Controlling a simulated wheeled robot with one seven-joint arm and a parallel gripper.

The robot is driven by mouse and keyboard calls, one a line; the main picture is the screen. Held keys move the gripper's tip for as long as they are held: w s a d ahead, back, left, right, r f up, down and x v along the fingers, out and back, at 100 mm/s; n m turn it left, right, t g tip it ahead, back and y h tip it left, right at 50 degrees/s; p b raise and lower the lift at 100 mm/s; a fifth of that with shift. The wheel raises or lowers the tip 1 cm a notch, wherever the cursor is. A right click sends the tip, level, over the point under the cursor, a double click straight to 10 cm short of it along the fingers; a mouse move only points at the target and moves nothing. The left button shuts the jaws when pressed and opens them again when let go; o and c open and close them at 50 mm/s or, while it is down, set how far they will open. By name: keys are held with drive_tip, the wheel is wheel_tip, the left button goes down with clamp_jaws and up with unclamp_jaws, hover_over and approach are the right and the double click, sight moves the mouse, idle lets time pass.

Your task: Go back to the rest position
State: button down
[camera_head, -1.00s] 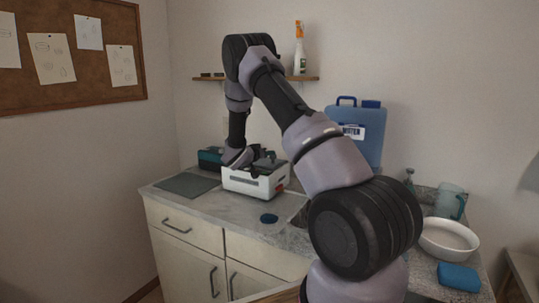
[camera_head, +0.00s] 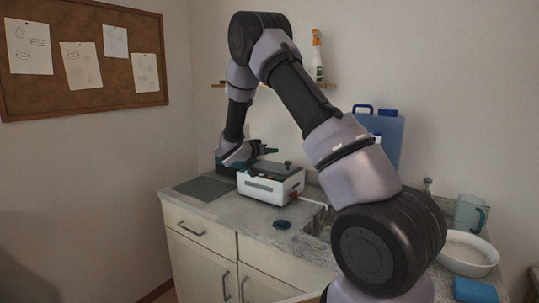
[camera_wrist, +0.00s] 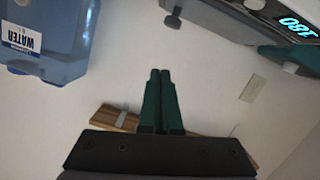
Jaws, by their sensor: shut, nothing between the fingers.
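My gripper (camera_wrist: 158,92) shows in the wrist view with its two dark green fingers shut together and nothing between them. In the head view my gripper (camera_head: 270,150) is partly hidden by my wrist, just above and behind the white box-shaped appliance (camera_head: 262,190) on the counter. The appliance has a dark top with a knob.
A blue water container (camera_head: 388,135) stands behind my arm; it shows top left in the wrist view (camera_wrist: 60,62). A spray bottle (camera_head: 316,58) is on the wall shelf. A white bowl (camera_head: 466,262), clear pitcher (camera_head: 469,213) and blue sponge (camera_head: 474,290) are on the right.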

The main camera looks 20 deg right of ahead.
drive_tip(key=s+d+r+g+y, duration=0.15)
drive_tip(key=s+r, duration=0.25)
drive_tip(key=s, duration=0.4)
drive_tip(key=s+d+r+m+g+y, duration=0.1)
drive_tip(key=s+r+g+y, duration=0.2)
drive_tip(key=s, duration=0.4)
drive_tip(key=s+d+r+g+y, duration=0.15)
drive_tip(key=s+r, duration=0.25)
drive_tip(key=s, duration=0.4)
drive_tip(key=s+a+r+n+t+y, duration=0.1)
drive_tip(key=s+a+r+y, duration=0.1)
drive_tip(key=s, duration=0.4)
drive_tip(key=s+a+r+n+t+y, duration=0.2)
drive_tip(key=s+a+r+y, duration=0.1)
drive_tip(key=s+a, duration=0.3)
drive_tip(key=s+a+r+n+t+y, duration=0.1)
drive_tip(key=s+a+r+y, duration=0.1)
drive_tip(key=s+a+y, duration=0.2)
drive_tip(key=shift+s+r+n, duration=0.25)
drive_tip(key=shift+s+n, duration=0.05)
drive_tip(key=shift+s, duration=0.9)
drive_tip(key=shift+a, duration=0.1)
